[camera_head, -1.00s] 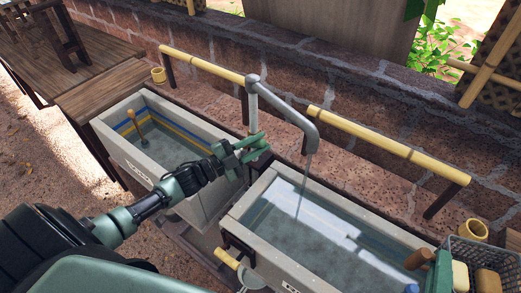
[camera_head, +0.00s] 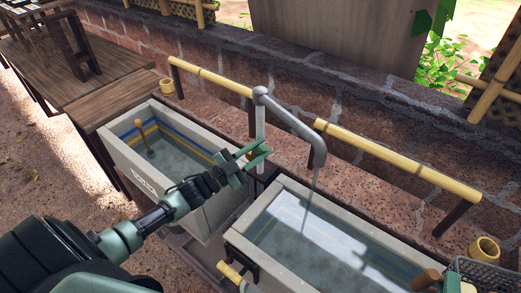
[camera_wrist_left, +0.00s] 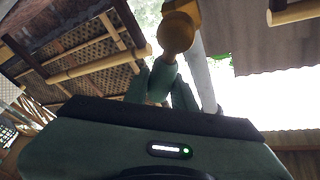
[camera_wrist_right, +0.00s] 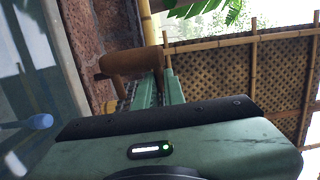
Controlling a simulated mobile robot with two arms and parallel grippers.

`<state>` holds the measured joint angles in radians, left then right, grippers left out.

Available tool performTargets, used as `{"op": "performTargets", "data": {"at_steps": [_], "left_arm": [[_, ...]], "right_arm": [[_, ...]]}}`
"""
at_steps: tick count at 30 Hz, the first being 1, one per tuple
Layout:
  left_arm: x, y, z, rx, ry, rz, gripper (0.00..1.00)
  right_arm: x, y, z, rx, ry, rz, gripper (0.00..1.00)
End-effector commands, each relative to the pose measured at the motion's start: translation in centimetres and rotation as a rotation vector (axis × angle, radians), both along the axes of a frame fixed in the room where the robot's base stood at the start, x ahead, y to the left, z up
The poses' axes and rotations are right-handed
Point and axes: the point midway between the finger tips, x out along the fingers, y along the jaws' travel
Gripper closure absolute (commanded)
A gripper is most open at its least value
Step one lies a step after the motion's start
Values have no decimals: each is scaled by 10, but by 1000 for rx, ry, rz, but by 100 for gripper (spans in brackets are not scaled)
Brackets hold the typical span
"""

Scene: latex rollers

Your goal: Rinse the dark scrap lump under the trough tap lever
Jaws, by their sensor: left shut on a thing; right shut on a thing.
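The grey tap (camera_head: 285,115) stands between two stone troughs, and a thin water stream (camera_head: 308,205) falls from its spout into the right trough (camera_head: 232,238). My left gripper (camera_head: 256,155) is shut at the tap's upright pipe, on a small amber lever (camera_head: 249,155). The lever's rounded golden end also shows in the left wrist view (camera_wrist_left: 177,32). My right gripper (camera_head: 446,281) is shut on the brown scrap lump (camera_head: 426,279) near the right end of that trough, apart from the stream. The lump is a rounded brown piece across the fingertips in the right wrist view (camera_wrist_right: 130,62).
A left trough (camera_head: 175,190) holds water and a wooden-handled tool (camera_head: 143,137). Bamboo rails (camera_head: 400,165) run along the brick wall behind. A grey basket (camera_head: 490,272) and a yellow cup (camera_head: 484,249) are at lower right. A blue knob (camera_wrist_right: 38,121) shows beside the right gripper.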

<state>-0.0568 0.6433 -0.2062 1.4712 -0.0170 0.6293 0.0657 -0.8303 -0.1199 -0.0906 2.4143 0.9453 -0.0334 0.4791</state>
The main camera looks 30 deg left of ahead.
Motion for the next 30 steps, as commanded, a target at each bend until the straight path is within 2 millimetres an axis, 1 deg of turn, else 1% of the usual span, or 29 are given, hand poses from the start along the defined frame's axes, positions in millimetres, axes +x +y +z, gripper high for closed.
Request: {"op": "performTargets", "data": {"at_steps": [1, 4, 5, 6, 7, 16, 20, 23, 30], "left_arm": [[-1, 0, -3, 0, 6, 0, 100], [-1, 0, -3, 1, 6, 0, 100], [-1, 0, -3, 1, 6, 0, 69], [-1, 0, -3, 1, 6, 0, 58], [-1, 0, -3, 2, 6, 0, 52], [-1, 0, -1, 2, 2, 0, 52], [-8, 4, -6, 3, 4, 1, 52], [-22, 11, -11, 4, 5, 0, 52], [-67, 34, -25, 4, 8, 0, 52]], "right_arm": [[0, 0, 1, -1, -2, -1, 100], [0, 0, 1, -1, -2, -1, 100], [0, 0, 1, -1, -2, -1, 100], [0, 0, 1, -1, -2, -1, 100], [0, 0, 1, -1, -2, -1, 100], [0, 0, 1, -1, -2, -1, 100], [0, 0, -3, -1, -2, -1, 100], [0, 0, -9, -1, -2, -1, 100], [0, 0, -22, -1, -2, -1, 100]]}}
